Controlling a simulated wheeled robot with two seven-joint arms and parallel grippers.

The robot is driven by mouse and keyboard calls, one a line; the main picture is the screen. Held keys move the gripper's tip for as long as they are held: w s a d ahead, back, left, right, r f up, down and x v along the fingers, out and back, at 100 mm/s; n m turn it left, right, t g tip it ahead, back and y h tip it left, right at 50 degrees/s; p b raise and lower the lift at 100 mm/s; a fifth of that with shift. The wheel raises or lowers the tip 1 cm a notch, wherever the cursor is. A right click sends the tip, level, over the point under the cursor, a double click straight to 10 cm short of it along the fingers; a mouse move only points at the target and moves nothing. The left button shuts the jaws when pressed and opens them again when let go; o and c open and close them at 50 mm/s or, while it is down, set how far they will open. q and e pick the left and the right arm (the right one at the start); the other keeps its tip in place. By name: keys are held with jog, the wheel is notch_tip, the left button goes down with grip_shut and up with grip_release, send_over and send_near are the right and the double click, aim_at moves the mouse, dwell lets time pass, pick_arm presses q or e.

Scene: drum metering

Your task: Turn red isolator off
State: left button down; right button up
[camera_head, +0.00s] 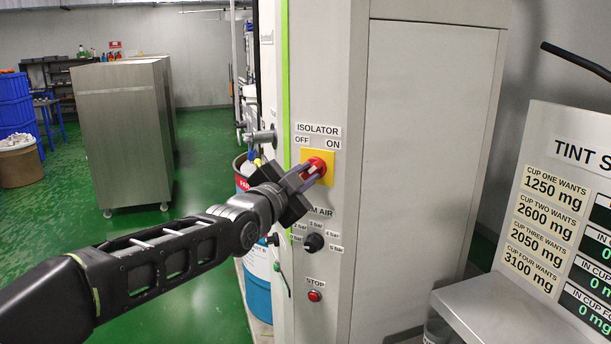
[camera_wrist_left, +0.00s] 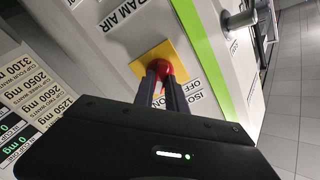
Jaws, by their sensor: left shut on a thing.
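The red isolator knob (camera_head: 317,166) sits on a yellow square plate (camera_head: 328,158) on the grey cabinet, below the ISOLATOR label with OFF at left and ON at right. My left gripper (camera_head: 308,173) reaches in from the left and its fingers are shut on the knob. In the left wrist view, the red knob (camera_wrist_left: 165,70) shows between the two fingertips, in front of the yellow plate (camera_wrist_left: 170,56). The fingers hide part of the knob, so I cannot tell its exact angle. My right gripper is not in view.
Below the isolator are a black air-pressure knob (camera_head: 313,242) and a red STOP button (camera_head: 315,296). A grey handle (camera_head: 260,137) juts from the cabinet's left side. A tint board (camera_head: 570,190) and shelf stand at right. Open green floor lies left.

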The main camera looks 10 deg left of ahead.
pick_arm(q)
jog(key=shift+f, duration=0.1)
jog(key=n+b, duration=0.2)
jog(key=b, duration=0.2)
jog(key=shift+f+n, duration=0.2)
jog(key=shift+n, duration=0.2)
jog(key=shift+n+b, duration=0.7)
jog(key=shift+n, duration=0.1)
jog(key=shift+r+n+b, duration=0.15)
jog(key=shift+n+b, duration=0.3)
jog(key=shift+n, duration=0.45)
jog(key=n, duration=0.2)
jog(key=shift+r+n, duration=0.1)
jog(key=shift+n, duration=0.3)
jog(key=n, duration=0.2)
jog(key=shift+n+b, duration=0.3)
jog(key=n, duration=0.6)
jog(key=shift+a, duration=0.1)
